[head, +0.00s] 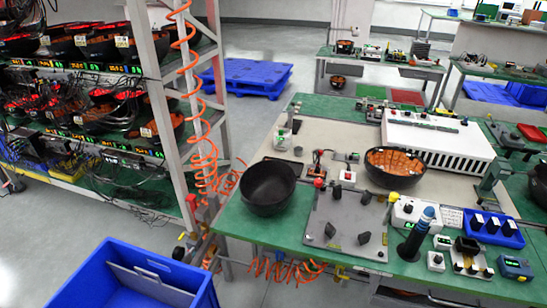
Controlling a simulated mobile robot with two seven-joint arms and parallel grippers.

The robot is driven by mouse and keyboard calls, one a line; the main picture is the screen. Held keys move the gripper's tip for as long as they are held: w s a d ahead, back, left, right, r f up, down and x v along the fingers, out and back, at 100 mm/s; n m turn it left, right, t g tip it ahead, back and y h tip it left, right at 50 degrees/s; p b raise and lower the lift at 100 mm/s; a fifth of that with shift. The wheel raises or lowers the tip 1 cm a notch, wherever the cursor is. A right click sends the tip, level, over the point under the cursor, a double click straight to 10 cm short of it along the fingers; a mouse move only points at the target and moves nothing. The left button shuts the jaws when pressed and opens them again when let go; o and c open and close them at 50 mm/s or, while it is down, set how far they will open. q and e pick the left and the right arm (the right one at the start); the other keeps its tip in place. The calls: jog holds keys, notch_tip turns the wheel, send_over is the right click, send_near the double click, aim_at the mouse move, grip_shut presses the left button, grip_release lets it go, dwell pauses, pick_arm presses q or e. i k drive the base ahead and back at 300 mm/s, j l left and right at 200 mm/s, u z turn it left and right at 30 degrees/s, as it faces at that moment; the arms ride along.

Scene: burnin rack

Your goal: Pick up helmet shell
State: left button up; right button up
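A black, bowl-shaped helmet shell (268,187) sits open side up near the left front corner of the green-topped workbench (236,222). Its inside looks empty and dark. A second black shell (395,178) with an orange patterned inside stands farther right, in front of a white ribbed box (438,140). Neither of my grippers shows in the head view, and nothing is touching the shells.
A grey plate with dark blocks (345,222) lies right of the empty shell. A rack post (172,120) with a coiled orange hose (203,150) stands left of the bench. A blue bin (85,283) is at the lower left. Shelves with more shells (100,45) stand behind.

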aim_at(267, 187)
jog(key=u, duration=1.1)
jog(key=i+l+u, duration=0.1)
jog(key=l+u, duration=0.6)
jog(key=i, duration=0.05)
